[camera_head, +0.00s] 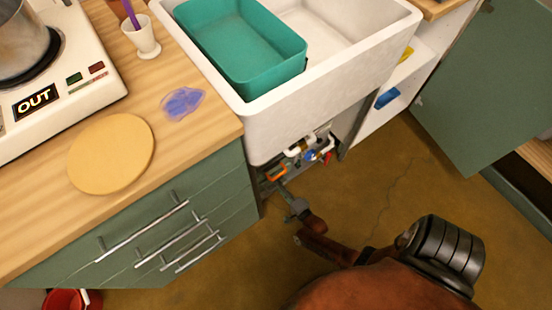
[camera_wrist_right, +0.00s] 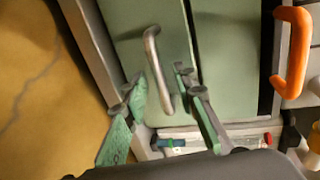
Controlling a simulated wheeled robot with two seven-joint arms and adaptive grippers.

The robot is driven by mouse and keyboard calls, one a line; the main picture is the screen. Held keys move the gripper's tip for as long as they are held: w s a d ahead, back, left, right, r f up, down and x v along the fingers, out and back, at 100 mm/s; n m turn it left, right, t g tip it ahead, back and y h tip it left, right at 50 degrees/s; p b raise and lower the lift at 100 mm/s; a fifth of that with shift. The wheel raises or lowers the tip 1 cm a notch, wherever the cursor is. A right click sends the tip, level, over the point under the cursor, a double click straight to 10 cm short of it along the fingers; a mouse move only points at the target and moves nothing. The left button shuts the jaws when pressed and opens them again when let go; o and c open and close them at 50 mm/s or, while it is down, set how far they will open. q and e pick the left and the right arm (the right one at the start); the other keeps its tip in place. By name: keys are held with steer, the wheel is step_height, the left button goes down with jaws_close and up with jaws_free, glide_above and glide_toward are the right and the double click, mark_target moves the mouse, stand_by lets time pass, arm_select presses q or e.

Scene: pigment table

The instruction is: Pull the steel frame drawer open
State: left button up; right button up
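In the right wrist view, a pale green drawer front (camera_wrist_right: 130,25) in a grey steel frame (camera_wrist_right: 90,45) carries a curved steel bar handle (camera_wrist_right: 154,55). My right gripper (camera_wrist_right: 158,82) is open there, with one green-padded finger on each side of the handle. I cannot tell whether either finger touches it. In the head view, my right gripper (camera_head: 294,207) is low in front of the space under the white sink, at the end of my brown arm. The sink hides most of the steel frame unit in that view. My left gripper is not in view.
An orange handle (camera_wrist_right: 292,50) is close to the right of the green fronts. The white sink (camera_head: 285,125) overhangs from above. Green cabinet drawers (camera_head: 165,230) with long bar handles stand at the left. Open brown floor (camera_head: 395,190) lies to the right.

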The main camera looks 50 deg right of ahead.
steer(key=shift+w+f, duration=0.1)
steer(key=shift+w, duration=0.3)
steer(key=shift+c, duration=0.3)
jaws_close()
